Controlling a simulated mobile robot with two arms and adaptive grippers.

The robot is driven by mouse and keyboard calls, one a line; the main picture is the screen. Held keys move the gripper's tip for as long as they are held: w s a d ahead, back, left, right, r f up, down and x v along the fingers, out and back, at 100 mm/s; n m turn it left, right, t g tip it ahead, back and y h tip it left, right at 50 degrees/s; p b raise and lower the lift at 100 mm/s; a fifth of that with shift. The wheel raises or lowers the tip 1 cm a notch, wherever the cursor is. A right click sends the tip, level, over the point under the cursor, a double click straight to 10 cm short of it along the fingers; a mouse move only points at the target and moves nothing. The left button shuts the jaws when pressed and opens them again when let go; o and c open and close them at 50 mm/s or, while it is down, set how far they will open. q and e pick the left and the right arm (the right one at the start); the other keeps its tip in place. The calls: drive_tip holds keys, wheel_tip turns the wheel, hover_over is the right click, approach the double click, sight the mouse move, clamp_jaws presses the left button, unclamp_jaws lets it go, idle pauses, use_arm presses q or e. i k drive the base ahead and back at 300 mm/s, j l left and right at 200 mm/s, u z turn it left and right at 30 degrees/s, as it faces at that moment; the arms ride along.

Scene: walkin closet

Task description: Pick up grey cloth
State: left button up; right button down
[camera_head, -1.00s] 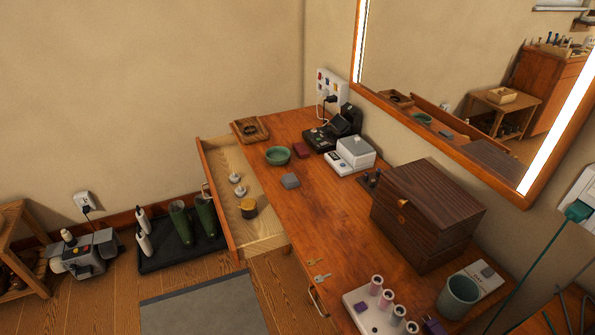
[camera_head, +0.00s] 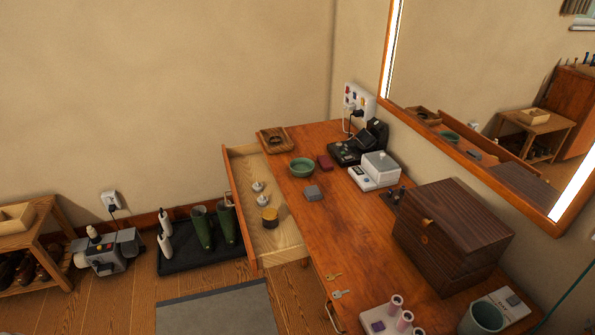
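A small grey folded item (camera_head: 312,193), which looks like the grey cloth, lies flat on the wooden dresser top (camera_head: 345,235). It is in front of the green bowl (camera_head: 302,167) and close to the edge above the open drawer. Nothing covers it. Neither of my grippers shows in the head view.
An open drawer (camera_head: 284,240) juts out on the left with two small knobbed items and a gold-lidded jar (camera_head: 270,217). A dark wooden chest (camera_head: 452,240) stands at the right. A white box device (camera_head: 380,167) and two keys (camera_head: 337,293) are also on the top. Boots (camera_head: 202,228) stand on a floor tray.

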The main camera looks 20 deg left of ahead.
sight(312, 192)
drive_tip(key=i+j+z, duration=0.1)
drive_tip(key=j, duration=0.2)
drive_tip(key=i+j+z, duration=0.1)
drive_tip(key=j, duration=0.25)
drive_tip(key=i+j+z, duration=0.15)
drive_tip(key=j, duration=0.2)
drive_tip(key=i+j+z, duration=0.1)
drive_tip(key=j, duration=0.25)
drive_tip(key=i+j+z, duration=0.1)
drive_tip(key=j, duration=0.3)
